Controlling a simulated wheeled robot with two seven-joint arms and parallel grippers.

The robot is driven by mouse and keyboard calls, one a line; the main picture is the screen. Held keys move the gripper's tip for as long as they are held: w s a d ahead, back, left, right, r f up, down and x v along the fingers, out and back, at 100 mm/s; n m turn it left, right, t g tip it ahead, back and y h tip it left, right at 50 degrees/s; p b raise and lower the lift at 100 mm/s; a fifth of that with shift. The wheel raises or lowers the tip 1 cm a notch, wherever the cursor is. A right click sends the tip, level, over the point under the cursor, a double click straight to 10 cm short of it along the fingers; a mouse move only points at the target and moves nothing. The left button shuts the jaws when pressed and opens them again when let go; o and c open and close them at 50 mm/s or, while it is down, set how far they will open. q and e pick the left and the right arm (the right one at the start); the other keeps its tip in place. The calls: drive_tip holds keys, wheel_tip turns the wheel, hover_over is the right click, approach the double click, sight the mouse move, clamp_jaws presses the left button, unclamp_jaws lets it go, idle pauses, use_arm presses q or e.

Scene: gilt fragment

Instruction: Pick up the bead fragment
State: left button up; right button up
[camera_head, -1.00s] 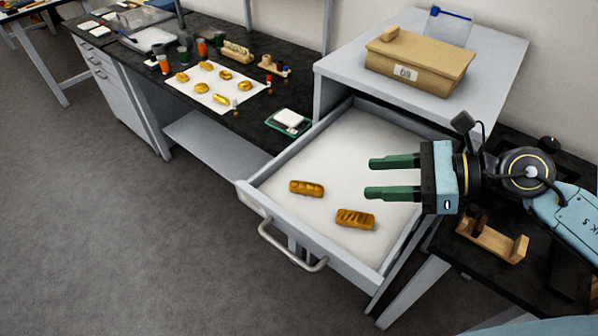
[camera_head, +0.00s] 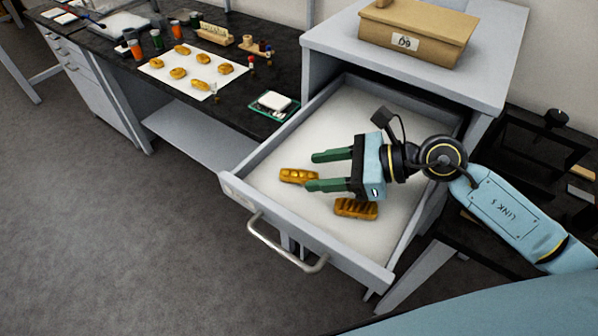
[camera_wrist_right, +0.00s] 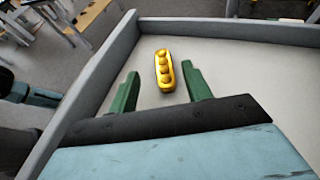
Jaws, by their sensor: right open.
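The bead fragment (camera_head: 299,175), a gilt piece with a row of rounded beads, lies in the open drawer (camera_head: 330,246), on its pale floor. It also shows in the right wrist view (camera_wrist_right: 164,72), ahead of the fingertips and in line with the gap between them. My right gripper (camera_head: 312,171) is open and empty over the drawer, with its green fingers pointing left towards the bead fragment. A second gilt fragment (camera_head: 356,209) with slanted ridges lies nearer the drawer front, below the gripper. My left gripper is not in view.
The drawer walls and front with its handle (camera_head: 288,246) surround the fragments. A wooden box (camera_head: 418,33) stands on the cabinet top. On the dark bench, a white sheet (camera_head: 193,70) holds several gilt pieces, beside a green-edged scale (camera_head: 273,104).

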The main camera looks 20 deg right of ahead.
sight(299, 172)
drive_tip(key=shift+w+p+x, duration=0.2)
drive_tip(key=shift+p+x, duration=0.15)
drive_tip(key=shift+x, duration=2.45)
drive_tip(key=shift+d, duration=0.15)
drive_tip(key=c, duration=1.1)
drive_tip(key=shift+o, duration=0.2)
drive_tip(key=shift+r, duration=0.1)
